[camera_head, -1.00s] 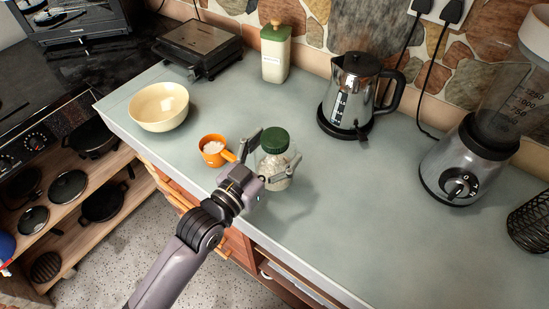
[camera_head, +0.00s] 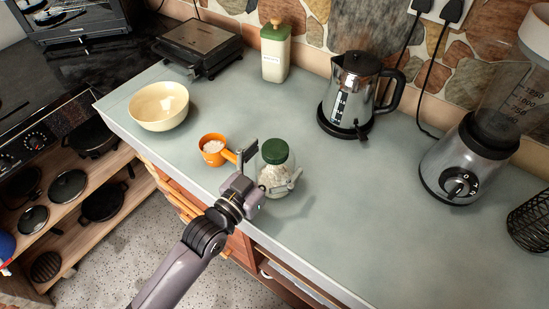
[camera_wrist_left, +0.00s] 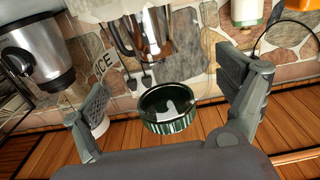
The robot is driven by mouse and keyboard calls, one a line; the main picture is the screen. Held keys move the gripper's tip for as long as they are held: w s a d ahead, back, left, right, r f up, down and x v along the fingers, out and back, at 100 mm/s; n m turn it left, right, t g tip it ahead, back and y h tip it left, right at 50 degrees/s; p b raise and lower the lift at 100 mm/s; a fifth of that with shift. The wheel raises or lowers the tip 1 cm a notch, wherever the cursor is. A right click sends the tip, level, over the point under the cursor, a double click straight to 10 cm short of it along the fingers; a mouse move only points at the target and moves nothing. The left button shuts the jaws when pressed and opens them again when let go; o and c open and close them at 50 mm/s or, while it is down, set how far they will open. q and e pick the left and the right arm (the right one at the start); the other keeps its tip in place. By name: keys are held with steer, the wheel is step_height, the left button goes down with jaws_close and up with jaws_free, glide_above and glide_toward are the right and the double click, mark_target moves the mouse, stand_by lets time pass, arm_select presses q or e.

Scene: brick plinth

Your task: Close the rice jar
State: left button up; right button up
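The clear glass rice jar (camera_head: 272,180) stands upright on the grey-green counter with white rice inside. Its dark green lid (camera_head: 274,151) sits on top; I cannot tell whether it is tight. My left gripper (camera_head: 271,165) is open, with one finger left of the jar and the other across its front right side. In the left wrist view a round dark green lid (camera_wrist_left: 168,108) shows between the spread fingers, with no finger visibly closed on it. My right gripper is not in view.
An orange cup with rice (camera_head: 212,149) stands left of the jar, its handle close to my left finger. A cream bowl (camera_head: 160,106), a labelled canister (camera_head: 275,54), a kettle (camera_head: 352,92) and a blender (camera_head: 470,165) stand around. The counter right of the jar is clear.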

arm_select(q)
steer(key=shift+r, duration=0.1)
steer(key=b+v, duration=0.2)
steer(key=v, duration=1)
stand_by(0.4)
